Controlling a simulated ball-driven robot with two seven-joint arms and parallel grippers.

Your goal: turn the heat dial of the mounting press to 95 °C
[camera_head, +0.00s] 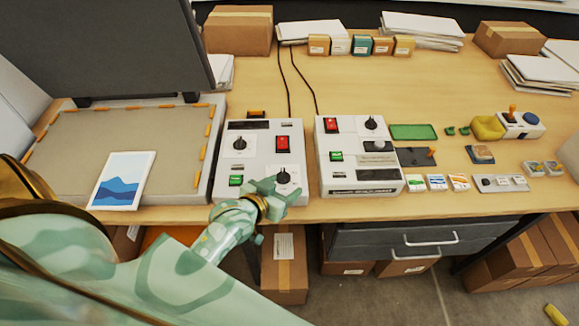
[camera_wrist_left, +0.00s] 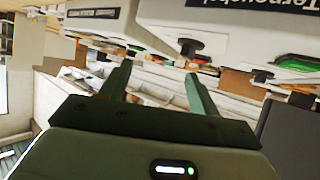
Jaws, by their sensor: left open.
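The mounting press stands at the left of the table, with a grey bed (camera_head: 120,140) and a raised dark lid (camera_head: 110,40). Beside it is a pale control box (camera_head: 262,138) with an upper black dial (camera_head: 239,143), a lower black dial (camera_head: 284,175), a red switch and a green switch. My left gripper (camera_head: 279,186) is open at the lower dial, partly covering it; contact cannot be told. In the left wrist view the fingers (camera_wrist_left: 159,69) are apart, with a black knob (camera_wrist_left: 188,46) beyond them near the right finger. Dial scale and readings are too small to read. My right gripper is out of view.
A second control box (camera_head: 356,155) with its own black dial (camera_head: 371,123) stands close on the right. A blue-and-white print (camera_head: 122,182) lies on the press bed. Small packets, a green mat (camera_head: 413,132) and a yellow item (camera_head: 487,128) lie farther right. Cartons and paper stacks line the back.

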